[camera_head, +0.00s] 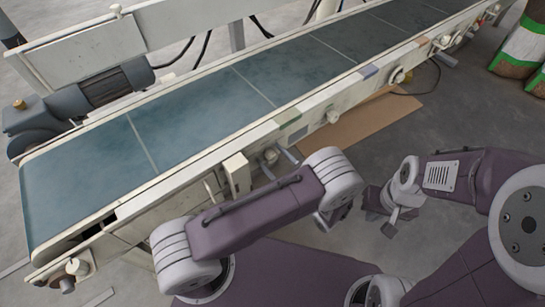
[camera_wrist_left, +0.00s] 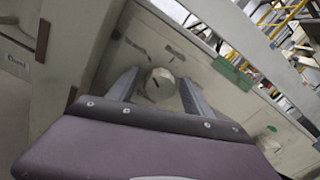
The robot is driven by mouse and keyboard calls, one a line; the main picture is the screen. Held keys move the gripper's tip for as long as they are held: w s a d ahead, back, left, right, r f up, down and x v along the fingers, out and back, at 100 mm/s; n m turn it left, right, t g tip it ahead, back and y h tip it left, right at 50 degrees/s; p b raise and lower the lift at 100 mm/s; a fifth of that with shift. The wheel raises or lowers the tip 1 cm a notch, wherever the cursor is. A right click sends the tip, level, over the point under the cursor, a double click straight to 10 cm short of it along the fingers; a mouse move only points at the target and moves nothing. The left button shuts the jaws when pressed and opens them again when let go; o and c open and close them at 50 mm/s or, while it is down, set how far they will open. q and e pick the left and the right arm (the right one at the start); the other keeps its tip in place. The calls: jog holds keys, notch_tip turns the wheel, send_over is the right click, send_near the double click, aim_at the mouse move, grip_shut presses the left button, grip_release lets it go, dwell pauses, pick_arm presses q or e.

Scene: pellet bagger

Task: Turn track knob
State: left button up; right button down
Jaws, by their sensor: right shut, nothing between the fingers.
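The track knob is a round, off-white knob (camera_wrist_left: 160,85) with a dark mark on its face, on the conveyor's side panel. In the head view the knob (camera_head: 271,155) shows small at the conveyor's near side. My left gripper (camera_head: 278,163) is at the panel there. In the left wrist view its two grey fingers (camera_wrist_left: 159,88) stand apart, one on each side of the knob, with a visible gap on both sides. How deep the fingertips reach is hard to tell. My right gripper (camera_head: 390,222) is shut and empty, low over the floor, away from the conveyor.
The conveyor (camera_head: 205,102) with its blue-green belt runs from lower left to upper right. Other pale knobs (camera_head: 332,117) sit along its side. A white box (camera_head: 237,173) projects left of the knob. Cardboard (camera_head: 362,122) lies on the floor; bags (camera_head: 522,45) stand far right.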

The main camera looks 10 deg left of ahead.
pick_arm(q)
jog(key=shift+d, duration=0.1)
jog(key=p+v, duration=0.4)
jog(key=v, duration=0.5)
